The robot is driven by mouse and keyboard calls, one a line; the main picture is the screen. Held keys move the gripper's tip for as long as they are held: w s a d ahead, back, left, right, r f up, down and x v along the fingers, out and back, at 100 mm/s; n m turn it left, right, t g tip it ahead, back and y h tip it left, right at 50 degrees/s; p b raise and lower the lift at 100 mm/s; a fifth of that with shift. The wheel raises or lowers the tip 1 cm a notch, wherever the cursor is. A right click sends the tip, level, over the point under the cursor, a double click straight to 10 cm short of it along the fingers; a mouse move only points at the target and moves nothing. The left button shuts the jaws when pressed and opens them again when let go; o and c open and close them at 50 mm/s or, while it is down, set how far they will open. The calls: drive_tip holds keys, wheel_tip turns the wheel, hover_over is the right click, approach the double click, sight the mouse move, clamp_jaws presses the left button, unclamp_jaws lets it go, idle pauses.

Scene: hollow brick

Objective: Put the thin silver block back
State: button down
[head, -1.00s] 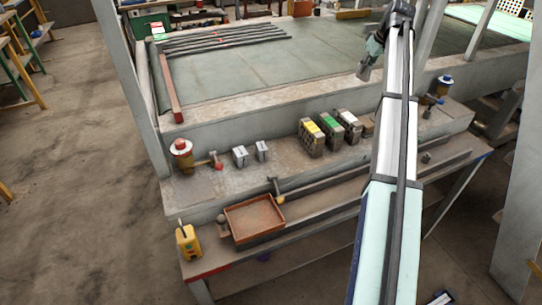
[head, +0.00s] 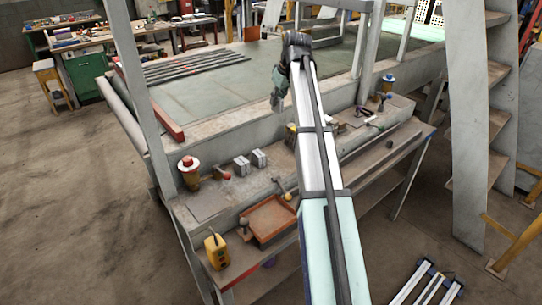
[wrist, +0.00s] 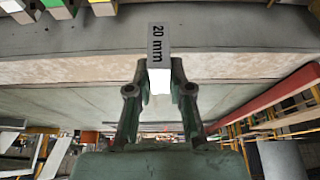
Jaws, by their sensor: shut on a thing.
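My gripper (wrist: 158,85) is shut on a thin silver block (wrist: 158,45) marked "20 mm", which stands out between the fingertips in the wrist view. In the head view my gripper (head: 277,98) hangs in the air over the bench ledge, near the table's front edge; the block is too small there to make out clearly. Two other small silver blocks (head: 242,166) (head: 259,158) stand side by side on the ledge, lower left of my gripper. A yellow-topped block (head: 291,129) shows beside my arm, which hides what is behind it.
A red-and-brass fitting (head: 188,170) stands at the ledge's left end. A rust-coloured tray (head: 268,219) and a yellow box (head: 216,250) sit on the lower shelf.

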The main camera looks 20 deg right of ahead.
drive_tip(key=f+p, duration=0.2)
drive_tip(key=f, duration=0.7)
drive_tip(key=f+p, duration=0.2)
drive_tip(key=f, duration=0.8)
drive_tip(key=shift+w+d+f, duration=0.1)
drive_tip(key=shift+d+f, duration=0.1)
drive_tip(key=shift+f, duration=0.05)
drive_tip(key=shift+f, duration=0.1)
drive_tip(key=c, duration=1.1)
unclamp_jaws()
drive_tip(key=shift+o, duration=0.2)
drive_tip(key=b+v, duration=0.2)
drive_tip(key=v, duration=1)
